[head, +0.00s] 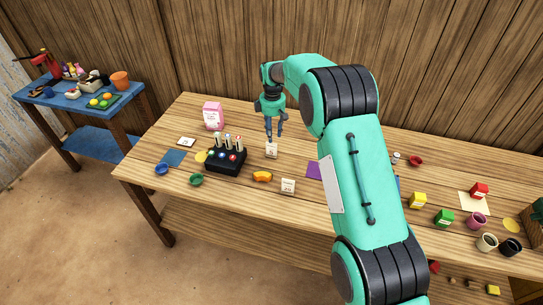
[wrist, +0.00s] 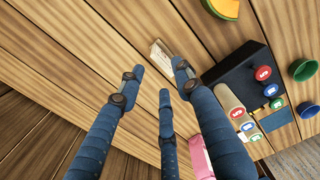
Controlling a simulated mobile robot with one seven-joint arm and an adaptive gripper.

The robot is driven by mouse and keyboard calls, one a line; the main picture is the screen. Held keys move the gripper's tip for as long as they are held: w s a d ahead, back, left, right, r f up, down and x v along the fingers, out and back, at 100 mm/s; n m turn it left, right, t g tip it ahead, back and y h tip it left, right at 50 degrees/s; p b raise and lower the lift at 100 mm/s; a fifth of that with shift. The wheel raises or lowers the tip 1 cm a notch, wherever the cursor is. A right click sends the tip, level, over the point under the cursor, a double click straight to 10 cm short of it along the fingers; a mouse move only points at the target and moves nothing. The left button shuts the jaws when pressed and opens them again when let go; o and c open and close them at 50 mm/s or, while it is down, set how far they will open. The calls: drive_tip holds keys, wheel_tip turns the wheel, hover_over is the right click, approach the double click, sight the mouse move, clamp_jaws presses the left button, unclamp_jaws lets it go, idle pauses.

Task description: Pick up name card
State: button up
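A small white card (head: 271,150) with dark marks, too small to read, stands on the wooden table in the head view. It may be the name card. My gripper (head: 274,139) is right above it, pointing down. In the wrist view the card (wrist: 160,54) shows just beyond my gripper (wrist: 160,76), whose three blue fingers are spread with nothing held between them. The fingertips overlap the card's edge in the picture; I cannot tell whether they touch it.
A black holder (head: 226,164) with upright cylinders is close on the left, with a pink box (head: 212,115) behind it. An orange piece (head: 262,176) lies in front. Cups and coloured blocks are at the right. A blue side table (head: 85,107) stands far left.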

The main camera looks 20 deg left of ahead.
sight(272, 145)
drive_tip(key=shift+f, duration=1)
drive_tip(key=shift+a+f+b, duration=0.15)
drive_tip(key=shift+f+b, duration=0.75)
drive_tip(key=shift+f, duration=1.7)
clamp_jaws()
